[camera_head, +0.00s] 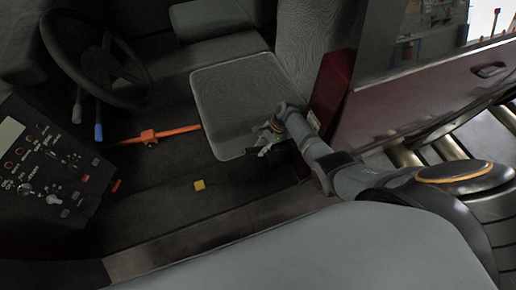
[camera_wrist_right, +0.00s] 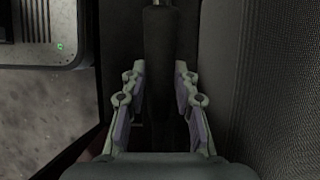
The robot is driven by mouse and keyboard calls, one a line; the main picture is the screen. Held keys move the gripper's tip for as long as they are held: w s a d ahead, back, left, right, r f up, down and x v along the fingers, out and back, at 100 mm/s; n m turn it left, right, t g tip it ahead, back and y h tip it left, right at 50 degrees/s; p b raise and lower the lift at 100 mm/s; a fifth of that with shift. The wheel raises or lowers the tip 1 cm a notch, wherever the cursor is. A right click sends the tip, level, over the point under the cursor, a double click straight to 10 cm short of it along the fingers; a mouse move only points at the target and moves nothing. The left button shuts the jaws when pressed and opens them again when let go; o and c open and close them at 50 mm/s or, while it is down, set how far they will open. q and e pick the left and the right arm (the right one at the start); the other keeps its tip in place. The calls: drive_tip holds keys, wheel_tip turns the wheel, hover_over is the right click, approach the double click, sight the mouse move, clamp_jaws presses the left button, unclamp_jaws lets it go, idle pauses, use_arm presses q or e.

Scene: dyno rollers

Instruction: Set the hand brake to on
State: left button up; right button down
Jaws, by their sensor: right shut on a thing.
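The hand brake (camera_wrist_right: 165,32) shows in the right wrist view as a dark grip with a thin metal rod at its top end. It stands between the two fingers of my right gripper (camera_wrist_right: 160,85), which is shut on it. In the head view my right gripper (camera_head: 262,148) is at the front right edge of the grey seat, with the arm reaching in from the right. I cannot make out the hand brake there, nor tell its angle. My left gripper is not in view.
A grey seat (camera_head: 225,100) is beside my right gripper. A steering wheel (camera_head: 98,70), a control box (camera_head: 50,165) and an orange bar (camera_head: 175,131) lie to the left. A small yellow block (camera_head: 199,185) sits on the dark floor. An open door (camera_head: 425,100) is at the right.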

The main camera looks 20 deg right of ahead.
drive_tip(key=shift+w+r, duration=0.1)
drive_tip(key=shift+w, duration=0.05)
drive_tip(key=c, duration=1.4)
unclamp_jaws()
drive_tip(key=o, duration=0.4)
drive_tip(key=shift+d, duration=0.1)
wheel_tip(320, 180, up, 10)
drive_tip(key=shift+r, duration=0.1)
